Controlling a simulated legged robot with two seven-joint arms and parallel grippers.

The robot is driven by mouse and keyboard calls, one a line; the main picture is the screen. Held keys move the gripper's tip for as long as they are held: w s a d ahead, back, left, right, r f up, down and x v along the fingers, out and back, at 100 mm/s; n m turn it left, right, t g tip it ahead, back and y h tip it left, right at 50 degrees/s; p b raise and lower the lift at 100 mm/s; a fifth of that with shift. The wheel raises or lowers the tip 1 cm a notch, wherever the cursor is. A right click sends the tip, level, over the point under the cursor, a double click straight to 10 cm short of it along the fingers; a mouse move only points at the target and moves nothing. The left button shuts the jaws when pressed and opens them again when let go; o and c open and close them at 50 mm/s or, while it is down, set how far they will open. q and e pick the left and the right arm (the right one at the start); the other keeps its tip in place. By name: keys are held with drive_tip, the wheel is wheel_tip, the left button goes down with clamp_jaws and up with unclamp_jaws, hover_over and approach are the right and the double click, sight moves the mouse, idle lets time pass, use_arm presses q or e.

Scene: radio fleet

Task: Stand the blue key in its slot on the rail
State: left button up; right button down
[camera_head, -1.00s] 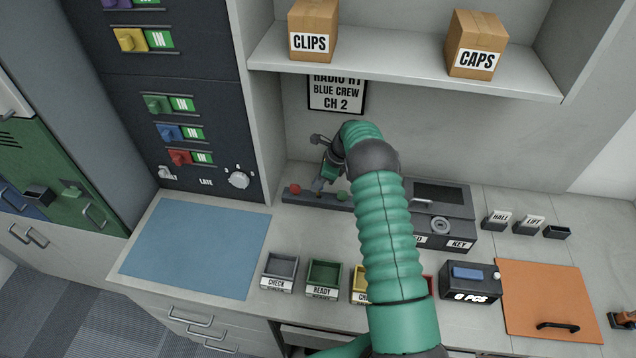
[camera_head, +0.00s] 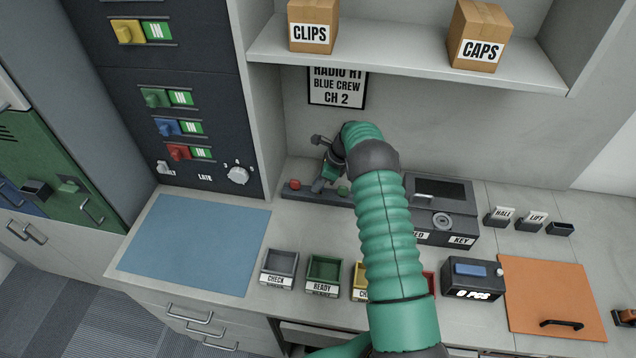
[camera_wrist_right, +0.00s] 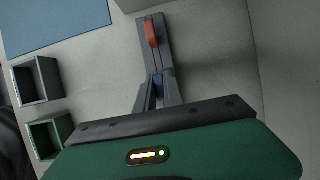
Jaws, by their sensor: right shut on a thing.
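The dark grey rail (camera_head: 300,195) lies on the counter against the back wall. A red key (camera_head: 295,184) stands near its left end and a green key (camera_head: 343,190) farther right. My right gripper (camera_head: 318,186) is at the rail between those two, pointing down. In the right wrist view, the gripper (camera_wrist_right: 158,95) is shut on the blue key (camera_wrist_right: 157,82), of which only a small part shows between the fingers. The rail (camera_wrist_right: 142,60) and red key (camera_wrist_right: 151,33) show just beyond. The fingers hide the slot, so I cannot tell how deep the key sits. My left gripper is out of view.
A dark box with a KEY label (camera_head: 445,210) stands right of my arm. Grey CHECK (camera_head: 279,267) and green READY (camera_head: 323,272) trays stand in front. A blue mat (camera_head: 195,245) lies clear at left. A shelf (camera_head: 400,62) with boxes overhangs the rail.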

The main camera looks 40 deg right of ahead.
drive_tip(key=shift+f+b, duration=0.4)
drive_tip(key=shift+f, duration=0.2)
drive_tip(key=c, duration=1.4)
unclamp_jaws()
drive_tip(key=b+v, duration=0.3)
drive_tip(key=v, duration=1.3)
drive_tip(key=shift+s+d+r, duration=0.1)
drive_tip(key=shift+d+r, duration=0.15)
drive_tip(key=shift+r, duration=0.1)
